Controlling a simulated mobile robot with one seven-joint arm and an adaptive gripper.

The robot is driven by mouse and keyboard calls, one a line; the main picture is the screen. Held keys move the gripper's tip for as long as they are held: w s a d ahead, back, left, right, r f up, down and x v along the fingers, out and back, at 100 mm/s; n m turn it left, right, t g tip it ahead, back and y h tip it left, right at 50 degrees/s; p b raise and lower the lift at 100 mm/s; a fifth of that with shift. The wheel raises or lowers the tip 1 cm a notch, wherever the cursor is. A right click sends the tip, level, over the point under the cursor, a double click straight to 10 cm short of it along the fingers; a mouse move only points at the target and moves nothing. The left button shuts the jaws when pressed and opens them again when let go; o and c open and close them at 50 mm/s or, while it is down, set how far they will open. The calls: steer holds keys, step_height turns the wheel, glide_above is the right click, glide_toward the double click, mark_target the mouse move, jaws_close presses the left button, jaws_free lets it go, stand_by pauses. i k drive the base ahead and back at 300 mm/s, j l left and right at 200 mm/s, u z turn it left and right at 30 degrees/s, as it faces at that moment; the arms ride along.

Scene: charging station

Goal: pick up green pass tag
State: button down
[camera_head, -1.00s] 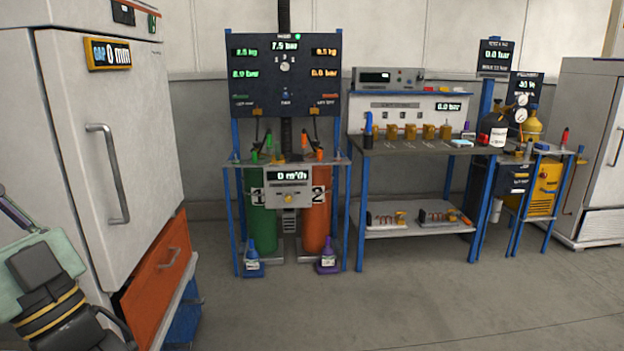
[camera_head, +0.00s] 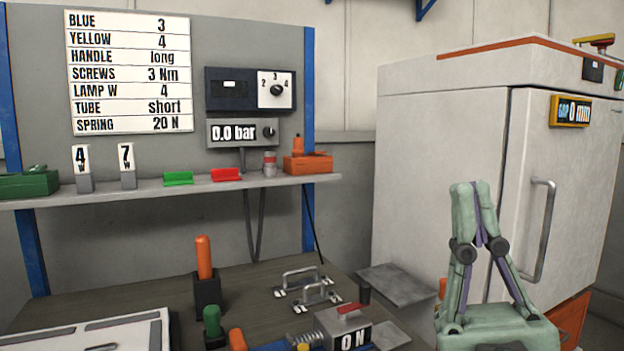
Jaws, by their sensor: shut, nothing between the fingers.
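A small bright green piece (camera_head: 178,178), which looks like the green pass tag, lies on the wall shelf (camera_head: 130,190) in the head view, left of centre. A similar red piece (camera_head: 226,174) lies to its right, a little apart. My gripper (camera_head: 471,190) is at the lower right, pale green with purple links, pointing up. Its fingers are together with nothing between them. It is well to the right of the green piece and not touching it.
Number stands (camera_head: 128,167) stand left of the green piece. A pressure display (camera_head: 242,132) hangs above the shelf. The bench (camera_head: 150,296) below holds an orange-handled tool (camera_head: 204,270), metal handles and a switch box (camera_head: 345,328). A white cabinet (camera_head: 445,180) stands behind my gripper.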

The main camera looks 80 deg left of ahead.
mark_target(182, 177)
steer(key=l, duration=0.55)
steer(key=k+l, duration=0.15)
steer(key=l, duration=0.4)
steer(key=l+u, duration=0.1)
steer(key=u, duration=0.3)
steer(key=l+u, duration=0.15)
steer(key=u, duration=0.7)
steer(key=k+u, duration=0.1)
steer(key=u, duration=1.75)
steer(key=i+l+z, duration=0.1)
steer(key=z, duration=0.3)
steer(key=l+z, duration=0.1)
steer(key=z, duration=0.3)
steer(key=i+z, duration=0.15)
steer(key=z, duration=0.25)
steer(key=i+j, duration=0.15)
steer(key=i, duration=0.15)
steer(key=i+j, duration=0.15)
steer(key=i, duration=0.2)
steer(key=i+j, duration=0.2)
steer(key=j, duration=0.2)
steer(key=i+j, duration=0.2)
steer(key=j, duration=0.2)
